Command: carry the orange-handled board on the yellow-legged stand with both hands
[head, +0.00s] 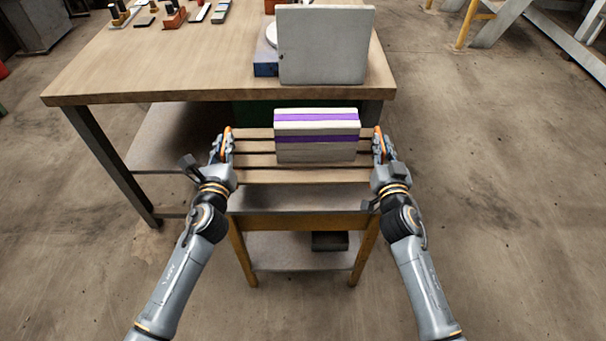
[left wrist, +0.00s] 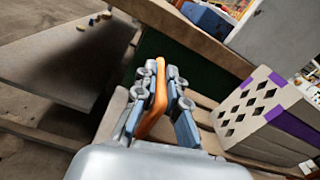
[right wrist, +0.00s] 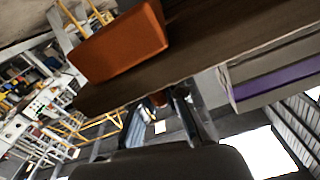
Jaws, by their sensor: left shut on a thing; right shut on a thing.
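The slatted wooden board (head: 255,176) is level at the yellow-legged stand (head: 300,222); I cannot tell whether it touches the stand's grey top. A pale hollow brick (head: 317,127) with purple bands sits on the board, right of its middle. My left gripper (head: 225,143) is shut on the left orange handle (left wrist: 155,103); the left wrist view shows the handle between its fingers. My right gripper (head: 381,146) is shut at the right orange handle (head: 377,135), its fingers partly hiding it. The brick also shows in the left wrist view (left wrist: 258,105).
A wooden workbench (head: 190,75) stands just behind the stand, with a grey panel (head: 325,45), a blue box (head: 265,66) and several small items on it. A dark object (head: 330,241) lies on the stand's lower shelf. The floor is open on the right.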

